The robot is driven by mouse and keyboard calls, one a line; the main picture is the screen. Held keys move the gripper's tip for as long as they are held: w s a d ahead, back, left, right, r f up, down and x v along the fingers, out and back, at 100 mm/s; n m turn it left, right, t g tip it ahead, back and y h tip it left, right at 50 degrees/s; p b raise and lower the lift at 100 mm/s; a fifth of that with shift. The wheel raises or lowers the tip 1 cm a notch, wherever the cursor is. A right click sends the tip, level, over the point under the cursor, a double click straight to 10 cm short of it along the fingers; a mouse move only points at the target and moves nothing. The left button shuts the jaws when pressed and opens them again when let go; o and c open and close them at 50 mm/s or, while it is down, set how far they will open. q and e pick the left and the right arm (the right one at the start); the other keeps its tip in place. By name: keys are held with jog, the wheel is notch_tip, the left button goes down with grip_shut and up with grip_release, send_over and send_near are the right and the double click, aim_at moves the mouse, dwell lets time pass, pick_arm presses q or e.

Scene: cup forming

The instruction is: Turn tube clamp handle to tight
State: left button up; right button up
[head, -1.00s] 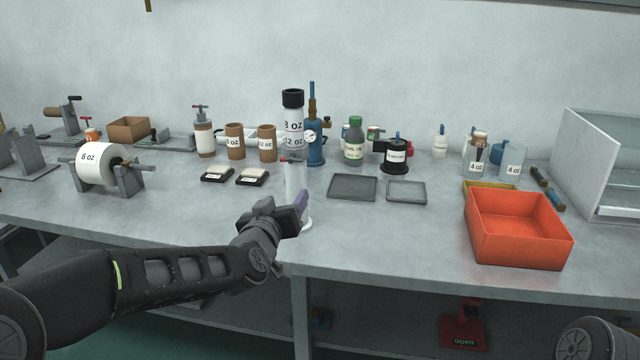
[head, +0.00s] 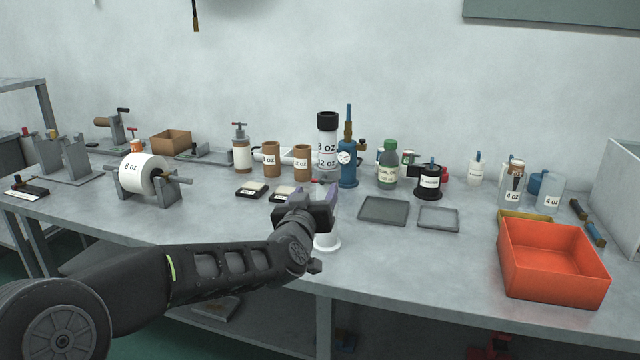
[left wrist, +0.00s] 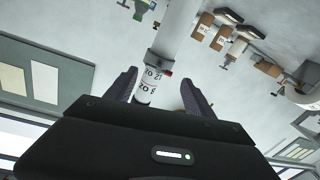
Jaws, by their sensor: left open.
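A tall clear tube dispenser with a black cap and size labels (head: 327,145) stands near the front middle of the bench on a white round base (head: 327,243). A small clamp with a red-tipped handle (left wrist: 166,72) sits around the tube in the left wrist view. In the head view only its red tip (head: 317,181) shows, just above my left gripper. My left gripper (head: 306,193) is open in front of the tube and hides its lower part. In the left wrist view its fingers (left wrist: 160,88) stand apart, with the labelled tube section between them, and appear empty. My right gripper is out of view.
Paper cups (head: 271,159) and small black pads (head: 251,190) are left of the tube. A blue pump (head: 348,170) and bottles stand behind it. Grey trays (head: 384,210) and an orange bin (head: 553,262) are right. A paper roll (head: 140,175) is left.

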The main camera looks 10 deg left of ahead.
aim_at(320, 183)
pick_arm(q)
jog(key=w, duration=0.5)
jog(key=shift+a+p, duration=0.1)
jog(key=shift+p, duration=0.3)
jog(key=c, duration=1.2)
